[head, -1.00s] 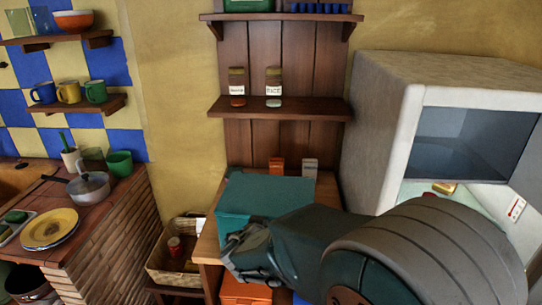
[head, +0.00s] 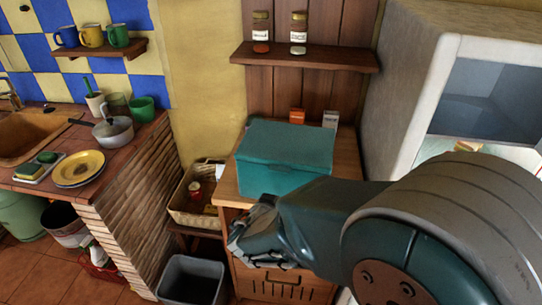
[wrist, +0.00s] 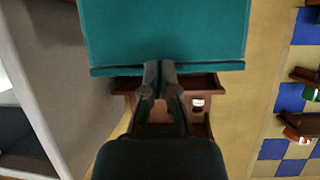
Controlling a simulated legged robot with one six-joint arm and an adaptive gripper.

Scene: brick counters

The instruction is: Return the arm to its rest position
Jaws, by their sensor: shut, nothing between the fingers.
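My gripper (head: 250,230) is shut and empty. In the head view it is at the front of the wooden cabinet, just below the teal box (head: 285,158). My arm reaches in from the lower right and hides part of the cabinet. In the wrist view my gripper (wrist: 160,70) has its two fingers together, with the fingertips overlapping the edge of the teal box (wrist: 165,30). I cannot tell whether they touch it.
A white cabinet with an open front (head: 425,100) stands to the right. A wicker basket (head: 183,205) and a grey bin (head: 190,280) are left of the wooden cabinet (head: 275,285). A brick counter (head: 130,200) is further left. A wall shelf (head: 310,58) holds two jars.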

